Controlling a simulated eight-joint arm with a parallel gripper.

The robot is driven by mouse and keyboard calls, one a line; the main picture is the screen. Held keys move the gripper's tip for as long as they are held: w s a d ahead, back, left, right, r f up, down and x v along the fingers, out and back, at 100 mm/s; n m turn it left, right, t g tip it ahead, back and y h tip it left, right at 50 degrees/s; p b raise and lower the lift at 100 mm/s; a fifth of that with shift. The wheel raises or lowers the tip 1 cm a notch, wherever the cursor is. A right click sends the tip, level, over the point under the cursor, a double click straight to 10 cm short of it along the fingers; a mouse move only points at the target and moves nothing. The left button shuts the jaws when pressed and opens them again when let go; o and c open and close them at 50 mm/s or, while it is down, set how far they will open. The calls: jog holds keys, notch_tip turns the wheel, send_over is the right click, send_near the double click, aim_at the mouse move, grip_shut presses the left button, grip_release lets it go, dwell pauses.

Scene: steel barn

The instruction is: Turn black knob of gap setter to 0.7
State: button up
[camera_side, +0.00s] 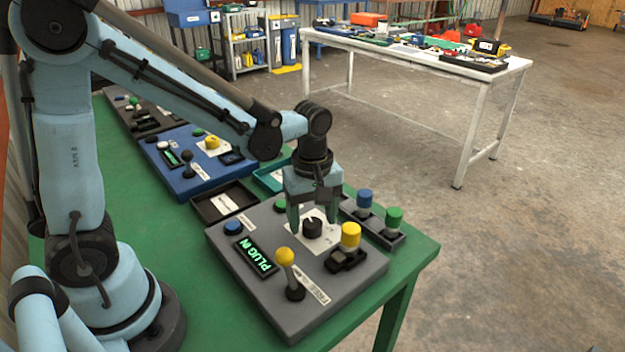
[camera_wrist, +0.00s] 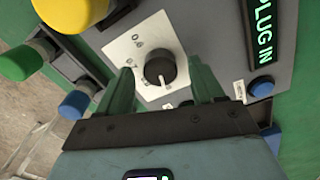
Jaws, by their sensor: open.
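The gap setter is a grey panel (camera_side: 270,308) on the green table. Its black knob (camera_side: 312,229) sits on a white dial plate (camera_wrist: 133,45) and also shows in the wrist view (camera_wrist: 160,68). A "0.6" mark is legible at the plate's upper left in the wrist view; the other marks are too small or partly hidden. A pale line on the knob faces the lower part of that picture. My gripper (camera_wrist: 161,74) points down over the panel, open, with one green finger on each side of the knob. Gaps show between the fingers and the knob.
Blue (camera_side: 364,198) and green (camera_side: 393,217) buttons stand behind right. A black tray (camera_side: 222,203) and blue panel (camera_side: 190,165) lie farther back.

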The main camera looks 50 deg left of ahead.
jog(key=shift+f, duration=0.2)
jog(key=c, duration=1.1)
jog(key=shift+o, duration=0.2)
